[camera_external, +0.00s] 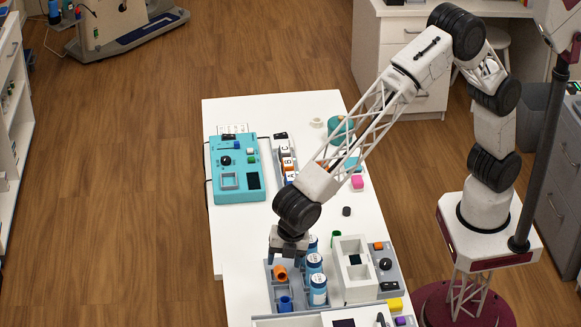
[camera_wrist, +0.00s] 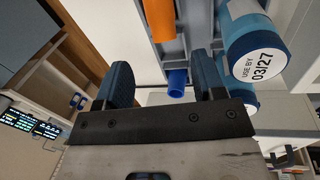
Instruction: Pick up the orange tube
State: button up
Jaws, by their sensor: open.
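The orange tube (camera_external: 281,273) stands in a grey rack (camera_external: 270,293) at the near part of the white table. In the wrist view the orange tube (camera_wrist: 170,20) shows at the top, beyond the fingertips, cut off by the frame's edge. My gripper (camera_external: 285,259) hangs just above the rack, close over the orange tube in the external view. In the wrist view my gripper's (camera_wrist: 163,72) two dark blue fingers are apart, with no object held. A blue tube (camera_external: 285,303) sits in the same rack, nearer the camera; it also shows in the wrist view (camera_wrist: 177,83).
Several blue-and-white bottles (camera_external: 318,290) stand in the rack just right of the orange tube; one bottle (camera_wrist: 257,48) is close to the right finger. A white box (camera_external: 352,268) stands further right. A teal device (camera_external: 236,168) lies at the far left. The table's left middle is clear.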

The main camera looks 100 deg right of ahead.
aim_at(280, 279)
jog(key=shift+f, duration=0.55)
jog(key=shift+w+f, duration=0.2)
jog(key=shift+f, duration=1.1)
jog(key=shift+w+f, duration=0.15)
jog(key=shift+f, duration=1.15)
jog(key=c, duration=1)
notch_tip(280, 279, up, 10)
